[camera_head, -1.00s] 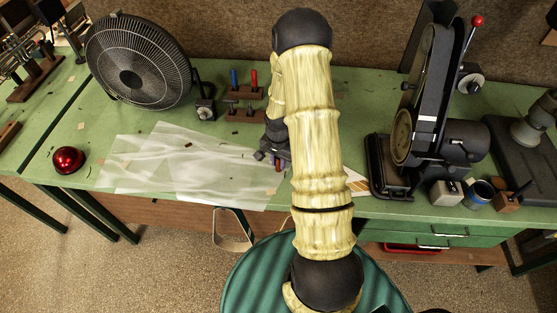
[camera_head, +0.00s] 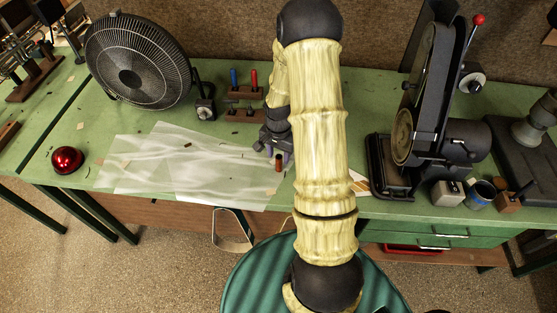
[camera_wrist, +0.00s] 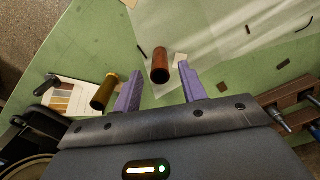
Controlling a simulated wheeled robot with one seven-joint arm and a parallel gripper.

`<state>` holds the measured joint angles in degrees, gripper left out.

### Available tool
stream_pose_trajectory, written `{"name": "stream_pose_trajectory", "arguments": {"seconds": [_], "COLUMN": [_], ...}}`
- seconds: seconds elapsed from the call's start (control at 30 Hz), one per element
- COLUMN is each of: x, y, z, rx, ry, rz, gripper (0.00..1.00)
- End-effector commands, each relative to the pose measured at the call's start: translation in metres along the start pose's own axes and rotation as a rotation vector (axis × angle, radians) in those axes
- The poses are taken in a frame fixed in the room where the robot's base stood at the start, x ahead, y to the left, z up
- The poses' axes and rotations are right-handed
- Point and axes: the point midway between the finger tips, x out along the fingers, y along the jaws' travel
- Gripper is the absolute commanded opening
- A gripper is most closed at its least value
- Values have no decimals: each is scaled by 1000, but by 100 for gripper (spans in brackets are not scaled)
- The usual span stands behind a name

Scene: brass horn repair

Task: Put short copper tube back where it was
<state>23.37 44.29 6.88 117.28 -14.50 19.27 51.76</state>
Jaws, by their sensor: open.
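The short copper tube (camera_head: 278,162) is a small reddish-brown cylinder. It stands on the green bench near the front edge, by the right end of the translucent sheet. In the wrist view the copper tube (camera_wrist: 160,66) appears beyond my fingertips, between their lines, with its dark open end showing. My gripper (camera_head: 265,149) is open and empty, with its purple fingers apart, just behind and left of the tube in the head view. The wrist view shows both fingers of my gripper (camera_wrist: 161,72) clear of the tube.
Small tool racks (camera_head: 244,92) stand behind the gripper. A fan (camera_head: 140,62) is at left, a belt sander (camera_head: 420,110) at right. The translucent sheet (camera_head: 180,170) covers the middle of the bench.

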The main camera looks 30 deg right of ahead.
Motion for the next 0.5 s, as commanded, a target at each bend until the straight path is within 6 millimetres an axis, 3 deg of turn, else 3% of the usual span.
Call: {"name": "stream_pose_trajectory", "arguments": {"seconds": [0.3, 0.5], "x": [-54, -77], "y": [0, 0], "z": [0, 0], "rx": [0, 1], "ry": [4, 1], "rz": [-4, -1], "gripper": [42, 42]}}
